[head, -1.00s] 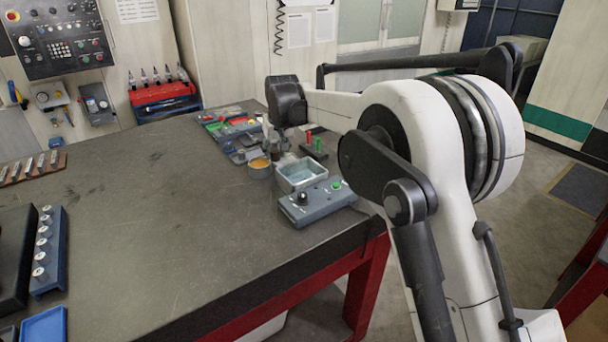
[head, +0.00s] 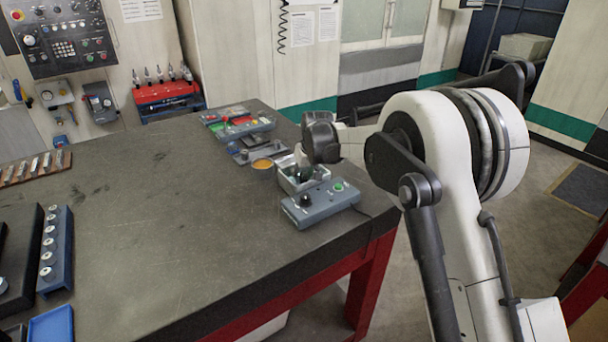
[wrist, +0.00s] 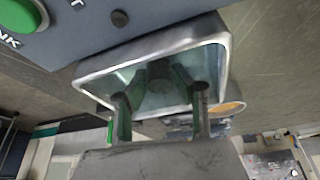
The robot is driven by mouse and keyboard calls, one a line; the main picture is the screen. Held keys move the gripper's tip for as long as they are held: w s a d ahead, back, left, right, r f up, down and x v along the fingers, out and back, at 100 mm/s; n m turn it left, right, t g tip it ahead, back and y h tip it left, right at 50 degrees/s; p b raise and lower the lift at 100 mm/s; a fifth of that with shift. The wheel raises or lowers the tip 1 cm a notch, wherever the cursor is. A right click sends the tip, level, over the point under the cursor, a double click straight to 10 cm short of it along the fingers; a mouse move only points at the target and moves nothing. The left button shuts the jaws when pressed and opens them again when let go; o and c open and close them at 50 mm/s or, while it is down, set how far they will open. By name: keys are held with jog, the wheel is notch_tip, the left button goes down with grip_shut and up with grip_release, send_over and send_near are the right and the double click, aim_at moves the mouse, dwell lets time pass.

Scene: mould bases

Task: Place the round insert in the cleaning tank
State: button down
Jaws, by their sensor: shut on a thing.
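The cleaning tank (head: 287,184) is a small metal-rimmed open box behind a grey control unit, with a pale teal inside. In the wrist view its rim (wrist: 150,50) surrounds the space ahead of my gripper. My gripper (wrist: 160,82) points down into the tank opening, its two fingers closing inward on a dark, roundish piece, the round insert (wrist: 160,72). The insert shows dimly inside the rim's outline; I cannot tell whether it touches the tank floor. In the head view my gripper (head: 304,173) is at the tank, and its fingertips and the insert are hard to make out.
The control unit (head: 320,205) with a black knob and green button adjoins the tank. An orange-topped round container (head: 262,164) stands just left of it. Coloured trays (head: 238,125) lie behind. A blue rack (head: 56,250) stands far left. The middle of the table (head: 170,220) is clear.

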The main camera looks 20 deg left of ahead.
jog(key=shift+f, duration=0.1)
jog(key=c, duration=1.4)
grip_release()
jog(key=shift+r, duration=0.3)
jog(key=b+v, duration=0.1)
jog(key=v, duration=1)
jog(key=shift+s+d+r, duration=0.1)
jog(key=shift+r, duration=0.25)
